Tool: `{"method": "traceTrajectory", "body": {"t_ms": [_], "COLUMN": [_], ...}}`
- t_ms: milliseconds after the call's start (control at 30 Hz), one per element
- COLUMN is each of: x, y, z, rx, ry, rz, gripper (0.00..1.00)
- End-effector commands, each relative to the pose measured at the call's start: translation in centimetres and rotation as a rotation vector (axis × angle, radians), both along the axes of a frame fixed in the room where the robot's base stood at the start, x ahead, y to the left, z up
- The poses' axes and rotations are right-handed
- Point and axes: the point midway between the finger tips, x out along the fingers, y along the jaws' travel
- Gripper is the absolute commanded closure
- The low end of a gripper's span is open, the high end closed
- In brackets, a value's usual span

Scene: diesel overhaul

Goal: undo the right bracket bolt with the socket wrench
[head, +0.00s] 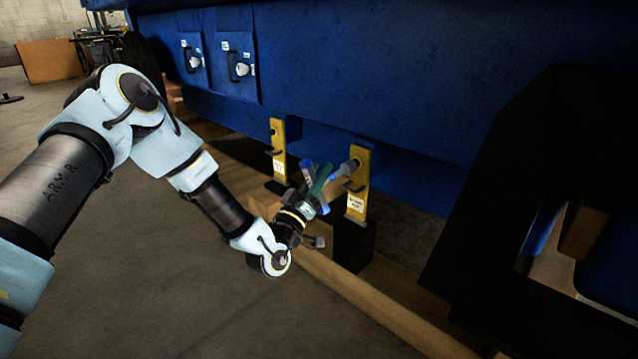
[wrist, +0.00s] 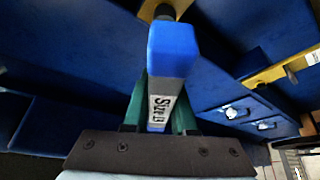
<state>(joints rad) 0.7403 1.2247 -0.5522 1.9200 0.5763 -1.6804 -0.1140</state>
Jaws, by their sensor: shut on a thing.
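My gripper (head: 322,180) is shut on the blue socket wrench (wrist: 172,50), which carries a "Size 13" label in the wrist view. The green fingers lie on both sides of the wrench. The wrench (head: 342,172) points at the upper part of the yellow right bracket (head: 358,182). Its dark socket end (wrist: 165,12) is at the bracket, which shows at the top of the wrist view (wrist: 147,9). The right bracket bolt is hidden behind the socket, so I cannot tell how far the socket sits over it.
The yellow left bracket (head: 278,152) stands to the left and also shows in the wrist view (wrist: 287,67). A blue engine wall (head: 330,70) rises behind the brackets. A wooden beam (head: 365,300) runs along the floor below. The floor at the left (head: 150,270) is open.

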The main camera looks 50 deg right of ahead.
Motion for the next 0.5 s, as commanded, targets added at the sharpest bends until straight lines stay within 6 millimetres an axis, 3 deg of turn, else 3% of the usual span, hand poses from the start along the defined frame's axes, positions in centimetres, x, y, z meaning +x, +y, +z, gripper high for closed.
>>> {"method": "traceTrajectory", "body": {"t_ms": [500], "x": [-1.1], "y": [0.0], "z": [-0.1], "rx": [-0.035], "ry": [-0.586], "rz": [0.000], "gripper": [1.00]}}
